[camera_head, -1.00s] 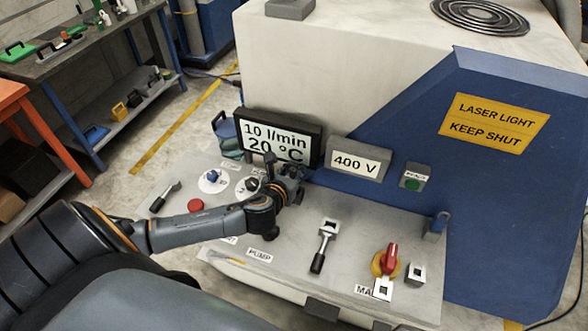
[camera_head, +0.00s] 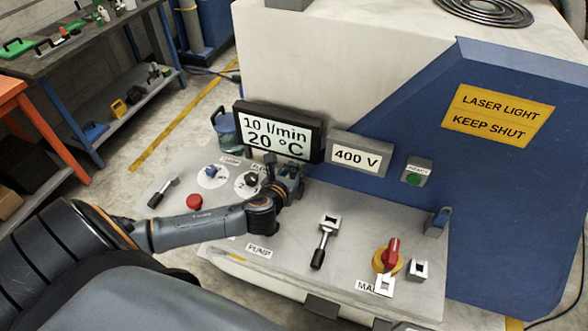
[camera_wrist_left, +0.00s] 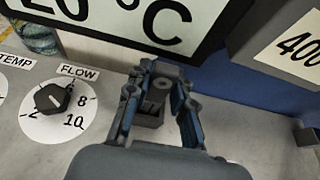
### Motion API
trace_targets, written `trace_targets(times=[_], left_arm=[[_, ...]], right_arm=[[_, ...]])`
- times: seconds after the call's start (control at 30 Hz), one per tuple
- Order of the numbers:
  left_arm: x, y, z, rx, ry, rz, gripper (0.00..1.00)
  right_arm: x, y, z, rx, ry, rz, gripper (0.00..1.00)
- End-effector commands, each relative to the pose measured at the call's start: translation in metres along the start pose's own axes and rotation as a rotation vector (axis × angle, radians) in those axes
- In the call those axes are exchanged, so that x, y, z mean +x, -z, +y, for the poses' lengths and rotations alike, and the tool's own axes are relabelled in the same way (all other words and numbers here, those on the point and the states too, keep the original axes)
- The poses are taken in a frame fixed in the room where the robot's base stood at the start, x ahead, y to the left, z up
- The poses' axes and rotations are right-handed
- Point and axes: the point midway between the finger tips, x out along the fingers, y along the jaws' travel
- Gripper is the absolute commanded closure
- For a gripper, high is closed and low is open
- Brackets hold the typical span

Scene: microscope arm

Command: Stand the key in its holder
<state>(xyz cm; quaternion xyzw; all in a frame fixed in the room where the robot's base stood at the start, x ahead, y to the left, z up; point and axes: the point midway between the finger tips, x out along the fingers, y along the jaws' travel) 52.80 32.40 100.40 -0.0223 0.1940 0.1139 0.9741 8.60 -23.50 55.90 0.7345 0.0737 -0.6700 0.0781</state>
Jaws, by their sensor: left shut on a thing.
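My left gripper (camera_head: 290,178) is over the back of the grey panel, just in front of the "10 l/min 20 °C" display. In the left wrist view its fingers (camera_wrist_left: 158,88) are shut on a grey piece with a small round mark, which I take for the key (camera_wrist_left: 159,82). Just below it, between the fingers, is a dark square block (camera_wrist_left: 150,118), which may be the holder. I cannot tell whether the held piece sits in it or is above it. In the head view the gripper hides most of this spot. My right gripper is not in view.
The display (camera_head: 278,135) and the "400 V" box (camera_head: 358,157) stand close behind the gripper. The FLOW knob (camera_wrist_left: 52,98) is to its left. A lever (camera_head: 323,242), a red switch (camera_head: 391,251) and square sockets (camera_head: 418,270) are on the panel's right part.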

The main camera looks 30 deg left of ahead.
Motion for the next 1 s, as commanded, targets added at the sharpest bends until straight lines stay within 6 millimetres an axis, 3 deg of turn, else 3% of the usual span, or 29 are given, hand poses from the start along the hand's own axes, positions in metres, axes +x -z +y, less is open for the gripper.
trace_targets(times=[0.77,0.8,0.9,1.0], left_arm=[[0.008,0.019,0.000,0.000,0.000,-0.001,1.00],[0.008,0.018,0.000,0.000,0.000,-0.001,0.71],[0.007,0.018,0.000,0.000,0.000,-0.001,0.51],[0.007,0.018,0.000,0.000,0.000,-0.001,0.51]], right_arm=[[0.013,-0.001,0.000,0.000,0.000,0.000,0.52],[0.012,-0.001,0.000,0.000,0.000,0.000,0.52],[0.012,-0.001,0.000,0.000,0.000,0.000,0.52],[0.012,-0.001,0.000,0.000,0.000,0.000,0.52]])
